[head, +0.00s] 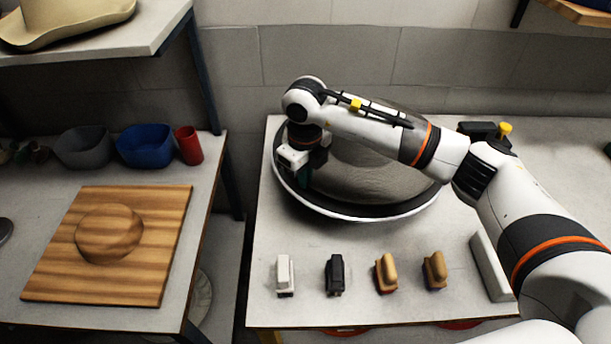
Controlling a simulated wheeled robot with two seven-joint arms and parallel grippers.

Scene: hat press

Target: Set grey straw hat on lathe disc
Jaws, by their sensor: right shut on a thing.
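The grey straw hat (365,178) is over the round lathe disc (355,214) on the right-hand table. The disc shows as a dark ring with a pale rim around the hat's near side. My right gripper (303,175) points down at the hat's left side and is shut on its edge. My right forearm crosses above the hat and hides part of its crown and far side. I cannot tell whether the hat rests fully on the disc. My left gripper is not in view.
Several small brushes or blocks stand in a row along the table front, including a white one (285,275) and a black one (335,274). A wooden board (60,270), a blue bowl (146,146) and a red cup (188,146) are on the left table.

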